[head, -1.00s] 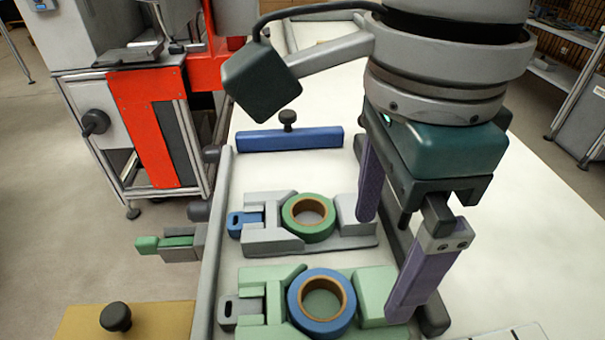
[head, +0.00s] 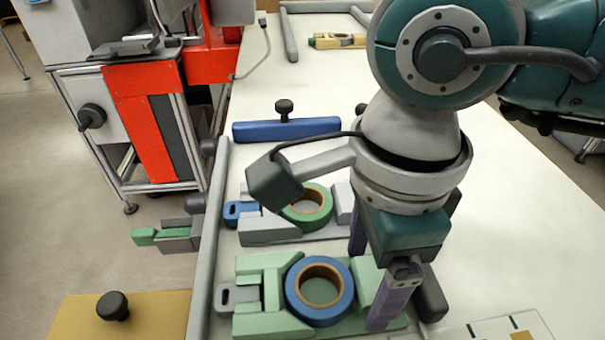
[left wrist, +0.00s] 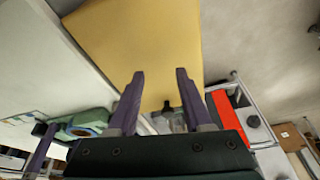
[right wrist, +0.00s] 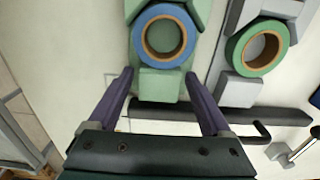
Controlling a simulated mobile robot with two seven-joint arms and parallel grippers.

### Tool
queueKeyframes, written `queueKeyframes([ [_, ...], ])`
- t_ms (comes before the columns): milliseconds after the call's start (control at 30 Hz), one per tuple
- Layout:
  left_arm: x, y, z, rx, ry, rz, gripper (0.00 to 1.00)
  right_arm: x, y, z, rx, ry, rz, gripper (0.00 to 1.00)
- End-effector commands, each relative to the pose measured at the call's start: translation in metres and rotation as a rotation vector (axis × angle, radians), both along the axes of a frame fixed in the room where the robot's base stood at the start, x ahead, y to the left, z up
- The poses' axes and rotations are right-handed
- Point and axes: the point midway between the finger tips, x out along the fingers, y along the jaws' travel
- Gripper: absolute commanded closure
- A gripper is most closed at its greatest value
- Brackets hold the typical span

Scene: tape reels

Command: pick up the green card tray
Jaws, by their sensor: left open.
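The pale green card tray (head: 272,326) lies on the white table in the lower middle of the head view, with a blue tape reel (head: 320,291) on it. My right gripper (head: 368,288) is open at the tray's right end. In the right wrist view, its fingers (right wrist: 158,77) stand on either side of the tray's end block (right wrist: 160,87), with small gaps. Whether they touch it I cannot tell. My left gripper (left wrist: 160,74) is open and empty in the left wrist view, over a tan board (left wrist: 150,40), and is not in the head view.
A grey tray (head: 268,230) with a green tape reel (head: 318,214) lies just behind. A blue bar with a black knob (head: 287,132) lies farther back. A grey rail (head: 208,240) runs along the table's left edge. The table is clear on the right (head: 520,220).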

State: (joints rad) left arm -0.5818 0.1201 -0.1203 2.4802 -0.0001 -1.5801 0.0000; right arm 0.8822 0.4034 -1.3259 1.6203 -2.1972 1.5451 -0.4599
Motion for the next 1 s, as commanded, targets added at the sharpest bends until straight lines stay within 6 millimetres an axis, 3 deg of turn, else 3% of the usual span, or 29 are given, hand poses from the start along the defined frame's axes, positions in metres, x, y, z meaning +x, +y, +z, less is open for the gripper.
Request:
queueKeyframes([
  [67, 0.0001, 0.0006, 0.0, 0.002, 0.0, -0.001, 0.5, 0.0, 0.0, 0.0002, 0.0, 0.0, 0.0, 0.27],
  [700, 0.0007, 0.001, 0.0002, 0.004, -0.002, -0.002, 0.5, 0.0, 0.0, 0.0003, 0.0, 0.0, 0.0, 0.99],
  [1000, 0.0009, -0.0009, 0.0008, -0.004, -0.003, 0.003, 0.5, 0.0002, 0.0001, 0.0018, 0.001, 0.0, 0.0, 1.0],
])
